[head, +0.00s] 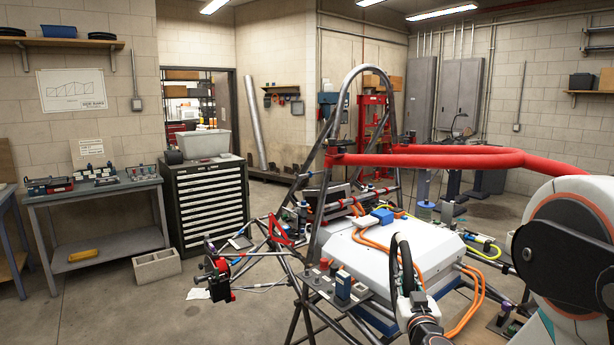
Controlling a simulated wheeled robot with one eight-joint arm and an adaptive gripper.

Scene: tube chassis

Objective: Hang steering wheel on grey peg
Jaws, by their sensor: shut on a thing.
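The steering wheel (396,258) is a black ring, seen nearly edge-on and standing upright in front of the white battery box. My gripper (408,298) reaches up from the bottom edge and is shut on the lower part of the wheel. The fingers are small and partly hidden by the wheel and my wrist. I cannot pick out the grey peg with certainty among the many small grey parts on the chassis. The wheel appears held up by my gripper; whether it touches the box behind it I cannot tell.
The tube chassis (312,240) with its roll hoop fills the middle. A white box (372,255) with orange cables lies in it. Red padded bars (440,158) cross above. A tool cabinet (208,205) and workbench (90,198) stand left. Floor at front left is mostly clear.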

